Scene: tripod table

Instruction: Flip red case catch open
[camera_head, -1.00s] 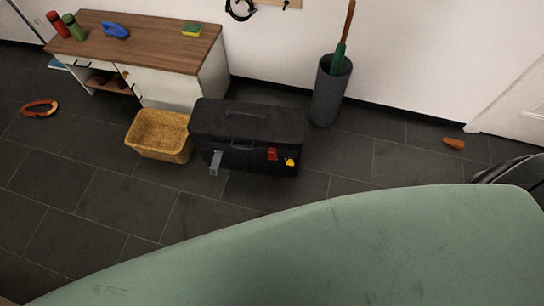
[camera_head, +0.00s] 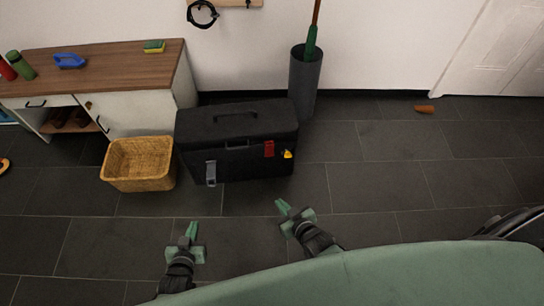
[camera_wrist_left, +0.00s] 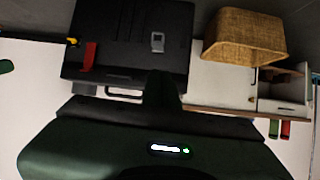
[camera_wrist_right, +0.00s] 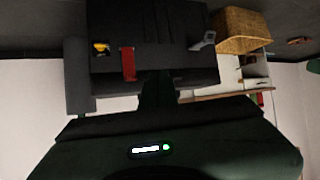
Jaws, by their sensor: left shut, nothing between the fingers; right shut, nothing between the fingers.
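A black case (camera_head: 237,122) stands on the dark tiled floor by the wall, its lid down. A red catch (camera_head: 269,149) sits on its front at the right, with a yellow piece (camera_head: 287,154) beside it. A grey catch (camera_head: 211,172) is on the front at the left. My left gripper (camera_head: 192,232) and right gripper (camera_head: 282,207) are both shut and empty, over the floor in front of the case, apart from it. The red catch also shows in the left wrist view (camera_wrist_left: 88,56) and in the right wrist view (camera_wrist_right: 128,64).
A wicker basket (camera_head: 138,165) stands left of the case. A wood-topped cabinet (camera_head: 100,70) with bottles and a sponge is behind it. A grey umbrella stand (camera_head: 305,82) is close at the case's back right. An orange object (camera_head: 424,109) lies on otherwise clear floor at right.

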